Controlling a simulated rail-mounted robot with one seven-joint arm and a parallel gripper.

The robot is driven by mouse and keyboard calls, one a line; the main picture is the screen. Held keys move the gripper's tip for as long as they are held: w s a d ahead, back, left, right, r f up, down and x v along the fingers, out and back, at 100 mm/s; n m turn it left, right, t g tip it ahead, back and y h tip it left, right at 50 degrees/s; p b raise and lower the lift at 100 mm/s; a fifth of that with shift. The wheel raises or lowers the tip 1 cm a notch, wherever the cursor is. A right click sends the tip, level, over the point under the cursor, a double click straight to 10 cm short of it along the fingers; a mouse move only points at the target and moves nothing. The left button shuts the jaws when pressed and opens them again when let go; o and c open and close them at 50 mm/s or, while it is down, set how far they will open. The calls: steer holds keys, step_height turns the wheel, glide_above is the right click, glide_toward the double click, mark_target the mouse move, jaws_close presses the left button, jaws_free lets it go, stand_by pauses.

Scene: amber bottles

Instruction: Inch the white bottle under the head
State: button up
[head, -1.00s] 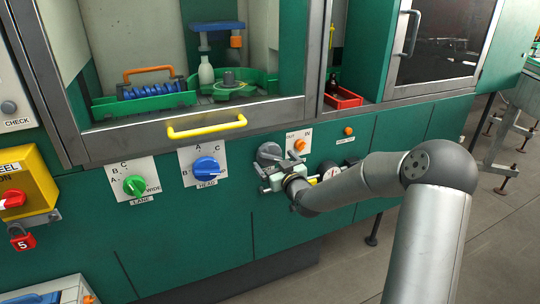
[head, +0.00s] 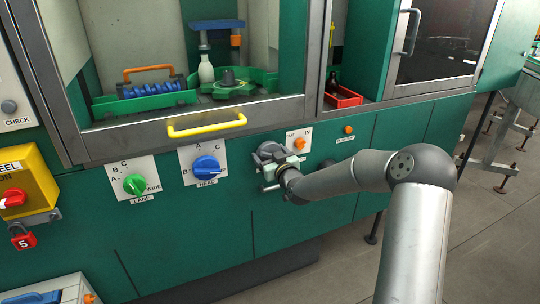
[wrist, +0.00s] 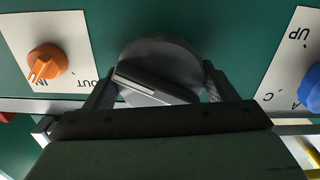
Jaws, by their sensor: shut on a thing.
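The white bottle (head: 206,69) stands upright inside the machine, behind the window frame. The head (head: 216,27), a blue bar with an orange block, is just above the bottle; I cannot tell if they are exactly in line. My gripper (head: 269,157) is at the front panel, shut on a grey rotary knob, which shows between the fingers in the wrist view (wrist: 155,85). The gripper hides part of the knob in the head view.
An orange IN/OUT knob (head: 299,143) is right of my gripper, the blue HEAD knob (head: 206,168) and green LANE knob (head: 134,184) left. A yellow handle (head: 206,126) is above. A red tray (head: 343,97) holds a dark bottle.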

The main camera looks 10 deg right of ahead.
steer(key=shift+f+m+b, duration=0.15)
steer(key=shift+m+b, duration=0.15)
steer(key=shift+b, duration=0.35)
steer(key=o, duration=1)
steer(key=shift+c, duration=0.2)
steer(key=shift+s, duration=0.1)
steer(key=v, duration=1.7)
steer(key=shift+s+d, duration=0.1)
steer(key=shift+d, duration=0.05)
